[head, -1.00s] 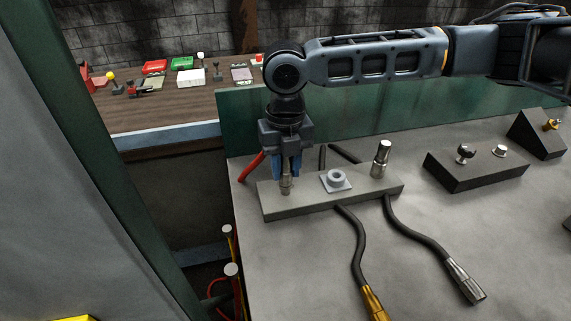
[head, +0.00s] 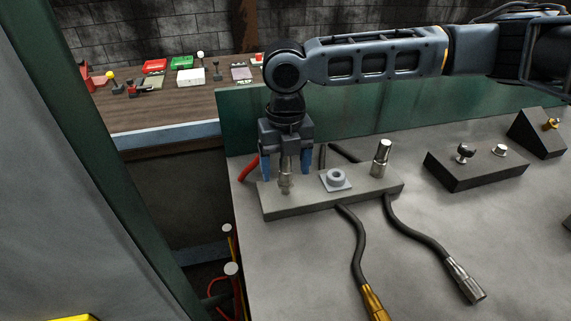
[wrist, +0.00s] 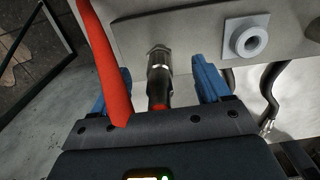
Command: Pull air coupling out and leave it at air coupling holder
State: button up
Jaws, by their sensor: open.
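The air coupling (head: 286,183) is a metal fitting standing upright at the left end of a grey block (head: 325,201). In the wrist view the coupling (wrist: 158,78) meets the same block, and a red hose (wrist: 104,60) crosses in front on the left. My gripper (head: 286,174) points down over the coupling. Its blue fingers are spread on both sides of the coupling, with gaps showing in the wrist view (wrist: 164,72). A pale square piece with a round ring (head: 337,180) sits mid-block; I cannot tell if this is the holder.
An upright metal fitting (head: 381,158) stands at the block's right end. Two black hoses, one with a brass end (head: 374,303) and one with a silver end (head: 466,281), lie in front. A dark box with knobs (head: 478,167) is to the right. A green panel (head: 400,126) stands behind.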

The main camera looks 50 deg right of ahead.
jog(key=shift+r, duration=0.15)
jog(key=shift+r+p, duration=3.05)
jog(key=shift+r, duration=0.4)
jog(key=shift+f, duration=0.1)
